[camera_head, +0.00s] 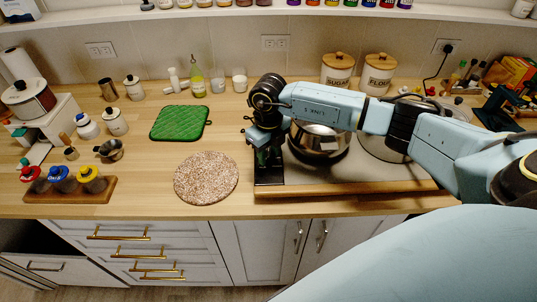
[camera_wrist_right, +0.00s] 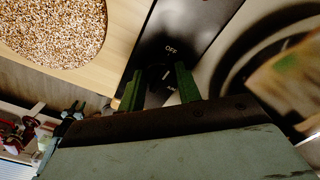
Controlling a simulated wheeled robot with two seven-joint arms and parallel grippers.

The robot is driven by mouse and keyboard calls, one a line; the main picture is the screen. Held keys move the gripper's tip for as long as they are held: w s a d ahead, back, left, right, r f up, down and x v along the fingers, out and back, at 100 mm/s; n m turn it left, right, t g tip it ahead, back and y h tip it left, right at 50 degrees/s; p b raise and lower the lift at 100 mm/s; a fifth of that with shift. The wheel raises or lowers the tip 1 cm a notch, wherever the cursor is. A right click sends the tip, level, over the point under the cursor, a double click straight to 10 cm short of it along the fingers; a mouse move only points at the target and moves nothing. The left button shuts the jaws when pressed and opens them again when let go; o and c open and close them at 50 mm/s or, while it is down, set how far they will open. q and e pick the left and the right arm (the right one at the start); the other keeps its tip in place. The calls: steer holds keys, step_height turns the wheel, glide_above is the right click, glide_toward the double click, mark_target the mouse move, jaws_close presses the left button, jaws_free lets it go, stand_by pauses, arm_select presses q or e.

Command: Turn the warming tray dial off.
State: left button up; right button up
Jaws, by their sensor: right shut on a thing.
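The warming tray (camera_head: 347,187) lies on the counter, with a black control panel (camera_wrist_right: 200,22) at its left end. In the right wrist view the dark dial (camera_wrist_right: 163,80) sits on this panel, and a white "OFF" label (camera_wrist_right: 171,48) shows beyond it. A short white mark shows on the dial; a smaller label beside it is hard to read. My right gripper (camera_head: 268,162) reaches down over the panel. Its green fingers (camera_wrist_right: 159,86) stand on either side of the dial, shut on it. In the head view the gripper hides the dial. My left gripper is not in view.
A metal pot (camera_head: 320,143) stands on the tray close to the right of my gripper. A round speckled mat (camera_head: 206,178) and a green pad (camera_head: 180,122) lie to the left. Sugar (camera_head: 337,71) and flour (camera_head: 377,75) canisters stand behind.

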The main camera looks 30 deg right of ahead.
mark_target(268, 153)
steer(key=shift+w+r+n, duration=0.1)
steer(key=shift+n, duration=0.3)
steer(key=o, duration=1)
step_height(268, 153, up, 13)
steer(key=b, duration=0.1)
steer(key=shift+r, duration=0.2)
stand_by(0.3)
